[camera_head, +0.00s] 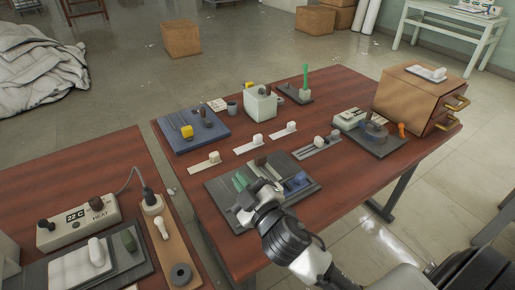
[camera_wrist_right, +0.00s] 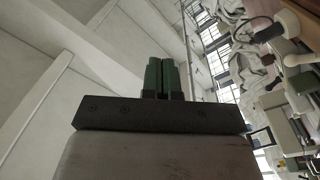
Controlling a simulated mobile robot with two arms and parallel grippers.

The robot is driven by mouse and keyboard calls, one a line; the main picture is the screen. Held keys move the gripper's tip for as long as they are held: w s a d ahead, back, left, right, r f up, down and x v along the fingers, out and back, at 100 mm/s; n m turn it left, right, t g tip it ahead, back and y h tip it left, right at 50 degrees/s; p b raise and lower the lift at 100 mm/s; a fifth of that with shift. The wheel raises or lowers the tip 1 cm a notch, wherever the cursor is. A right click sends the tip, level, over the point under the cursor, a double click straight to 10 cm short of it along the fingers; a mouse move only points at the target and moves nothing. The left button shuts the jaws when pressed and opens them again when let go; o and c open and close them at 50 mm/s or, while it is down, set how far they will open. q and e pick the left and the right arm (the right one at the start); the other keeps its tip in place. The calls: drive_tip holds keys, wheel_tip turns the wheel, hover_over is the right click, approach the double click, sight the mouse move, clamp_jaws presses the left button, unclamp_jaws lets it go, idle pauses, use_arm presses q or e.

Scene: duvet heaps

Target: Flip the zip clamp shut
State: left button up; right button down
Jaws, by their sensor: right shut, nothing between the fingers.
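My right gripper (camera_head: 241,181) is over the dark board (camera_head: 224,213) near the front of the right-hand table. Its two green fingers are closed together and empty, as the right wrist view (camera_wrist_right: 163,77) also shows. I cannot tell for certain which piece is the zip clamp, or whether the fingers touch the board. My left gripper is not in view.
A blue board (camera_head: 171,133), a pale box (camera_head: 259,105), a grey rail (camera_head: 317,148) and a dark tray (camera_head: 384,143) surround the board. A brown case (camera_head: 405,98) stands at the far right corner. The second table (camera_head: 85,186) holds a heater control box (camera_head: 78,222).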

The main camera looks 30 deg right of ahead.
drive_tip(key=s+d+f+m+g+h, duration=0.2)
drive_tip(key=s+f+m+g, duration=0.5)
drive_tip(key=s+f+g, duration=1)
drive_tip(key=s+f, duration=0.4)
drive_tip(key=f, duration=1)
drive_tip(key=s+f, duration=0.4)
drive_tip(key=f, duration=1.1)
drive_tip(key=s+d+f, duration=0.2)
drive_tip(key=s+f, duration=1)
drive_tip(key=s, duration=0.2)
drive_tip(key=shift+s+d+g+y, duration=0.15)
drive_tip(key=shift+d+g+y, duration=0.15)
drive_tip(key=shift+g, duration=0.1)
